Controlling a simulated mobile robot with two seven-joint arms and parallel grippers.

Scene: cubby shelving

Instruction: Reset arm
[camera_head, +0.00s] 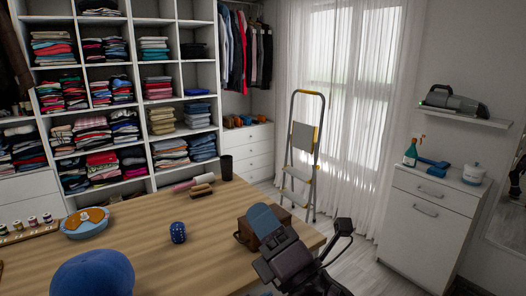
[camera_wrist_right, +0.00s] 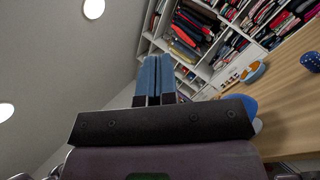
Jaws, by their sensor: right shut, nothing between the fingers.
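My right gripper (camera_head: 262,216) is raised over the right end of the wooden table, in front of a brown box. Its blue fingers also show in the right wrist view (camera_wrist_right: 153,76), side by side and shut, with nothing between them. The dark gripper body hides part of the box and the table's near right corner. My left gripper is in neither view.
The wooden table (camera_head: 137,226) holds a blue dice (camera_head: 178,233), a blue bowl (camera_head: 86,224), a dark cup (camera_head: 226,167), a brown box (camera_head: 243,235) and a blue rounded object (camera_head: 92,274). A stepladder (camera_head: 302,150) and white cabinet (camera_head: 427,220) stand beyond. Cubby shelves (camera_head: 148,110) line the back.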

